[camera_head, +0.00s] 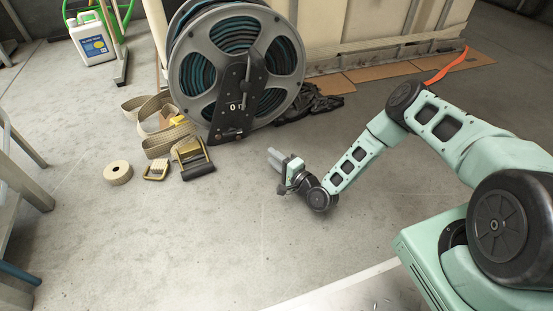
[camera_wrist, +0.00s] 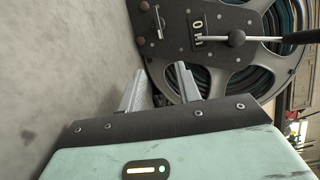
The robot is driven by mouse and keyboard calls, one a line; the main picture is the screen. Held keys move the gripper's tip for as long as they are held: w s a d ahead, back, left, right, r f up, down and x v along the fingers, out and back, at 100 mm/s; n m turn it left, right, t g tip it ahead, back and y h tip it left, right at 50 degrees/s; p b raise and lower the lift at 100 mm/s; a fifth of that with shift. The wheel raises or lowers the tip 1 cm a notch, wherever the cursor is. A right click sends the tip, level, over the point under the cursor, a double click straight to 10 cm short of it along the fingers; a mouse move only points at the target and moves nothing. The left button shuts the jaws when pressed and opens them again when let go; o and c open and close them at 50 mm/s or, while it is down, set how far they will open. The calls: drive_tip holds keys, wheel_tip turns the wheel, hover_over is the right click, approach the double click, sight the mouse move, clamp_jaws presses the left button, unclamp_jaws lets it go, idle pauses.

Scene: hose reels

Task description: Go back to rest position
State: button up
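My gripper (camera_head: 275,156) is out in front of my base, over bare concrete, in front and to the right of the hose reel (camera_head: 289,55). In the wrist view its two silver fingers (camera_wrist: 159,85) stand apart with nothing between them. The reel is a grey spoked disc with dark blue-green hose wound inside and a black plate with a small counter on its front. In the wrist view the reel (camera_wrist: 232,84) fills the upper right beyond the fingers, with its counter and a black-knobbed lever. The gripper looks apart from the reel.
A tan strap (camera_head: 157,146) with ratchet buckles (camera_head: 193,159) and a tape roll (camera_head: 118,173) lie left of my gripper. A crumpled black sheet (camera_head: 312,103) and flat cardboard (camera_head: 385,71) lie behind. A white jug (camera_head: 91,42) stands far left. The near floor is clear.

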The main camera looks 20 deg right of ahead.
idle(0.4)
drive_tip(key=w+a+r+n+g+y+p, duration=0.1)
drive_tip(key=a+r+n+g+p, duration=0.25)
drive_tip(key=r, duration=0.35)
drive_tip(key=a+r+n+g+y+p, duration=0.1)
drive_tip(key=a+r+n+g+p, duration=0.2)
drive_tip(key=a+r+n, duration=0.35)
drive_tip(key=s+a+r+n+g+h+p, duration=0.1)
drive_tip(key=s+r+n+g+p, duration=0.15)
drive_tip(key=r, duration=0.55)
drive_tip(key=s+a+r+n+g+h+p, duration=0.1)
drive_tip(key=s+r+n+g+h+p, duration=0.2)
drive_tip(key=r, duration=0.4)
drive_tip(key=s+d+r+n+g+h+p, duration=0.25)
drive_tip(key=s+r+p, duration=0.35)
drive_tip(key=s+r, duration=0.9)
drive_tip(key=s+d+r+n+g+h+p, duration=0.25)
drive_tip(key=s+r+p, duration=0.35)
drive_tip(key=s+r, duration=0.9)
wheel_tip(320, 180, up, 37)
drive_tip(key=s+d+p, duration=0.1)
drive_tip(key=p, duration=3.7)
drive_tip(key=shift+r+t, duration=0.15)
drive_tip(key=shift+t, duration=0.15)
drive_tip(key=shift+n, duration=0.25)
